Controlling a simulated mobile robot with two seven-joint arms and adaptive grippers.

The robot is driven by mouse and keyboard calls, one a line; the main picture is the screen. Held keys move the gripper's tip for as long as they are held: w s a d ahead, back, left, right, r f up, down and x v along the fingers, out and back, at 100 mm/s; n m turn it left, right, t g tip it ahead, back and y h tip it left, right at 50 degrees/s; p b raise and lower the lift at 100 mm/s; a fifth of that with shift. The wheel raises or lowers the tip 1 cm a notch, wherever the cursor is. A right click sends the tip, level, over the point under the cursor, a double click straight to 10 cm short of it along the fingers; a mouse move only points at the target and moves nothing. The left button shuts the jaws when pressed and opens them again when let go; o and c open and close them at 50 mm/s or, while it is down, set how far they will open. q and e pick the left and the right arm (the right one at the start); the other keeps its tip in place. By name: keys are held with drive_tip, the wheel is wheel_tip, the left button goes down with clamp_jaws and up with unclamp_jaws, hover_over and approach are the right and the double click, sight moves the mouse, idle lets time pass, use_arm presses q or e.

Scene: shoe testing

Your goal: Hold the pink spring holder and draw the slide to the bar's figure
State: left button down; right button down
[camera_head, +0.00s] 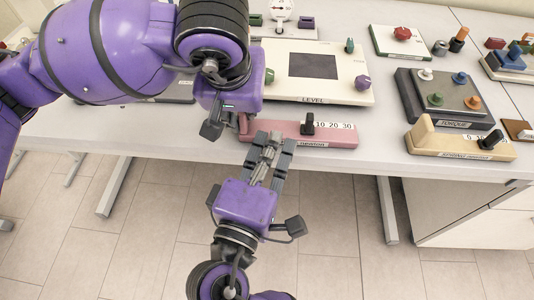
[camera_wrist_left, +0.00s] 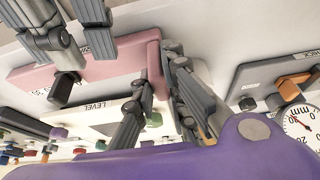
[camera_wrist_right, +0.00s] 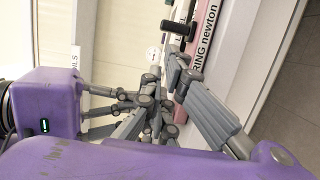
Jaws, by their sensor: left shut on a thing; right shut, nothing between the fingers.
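The pink spring holder (camera_head: 325,138) lies along the table's front edge; its raised left end block is partly hidden by my left arm. Its black slide (camera_head: 308,124) stands upright at the left of the printed 10 20 30 scale (camera_head: 335,126). In the left wrist view, my left gripper (camera_wrist_left: 158,72) is shut on the end block of the pink holder (camera_wrist_left: 105,65). My right gripper (camera_head: 271,141) is shut and empty, in front of the holder and left of the slide. The right wrist view shows the slide (camera_wrist_right: 178,28) beyond its fingertips (camera_wrist_right: 172,62).
The LEVEL panel (camera_head: 285,92) with knobs stands behind the pink holder. A tan spring holder (camera_head: 455,142) and the TORQUE board (camera_head: 415,102) are at the right. A round dial (camera_wrist_left: 298,122) shows in the left wrist view. The space in front of the table is open floor.

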sight(309, 123)
drive_tip(key=x, duration=0.4)
drive_tip(key=shift+w, duration=0.4)
drive_tip(key=shift+d, duration=0.15)
drive_tip(key=shift+d, duration=1.4)
drive_tip(key=shift+a, duration=0.15)
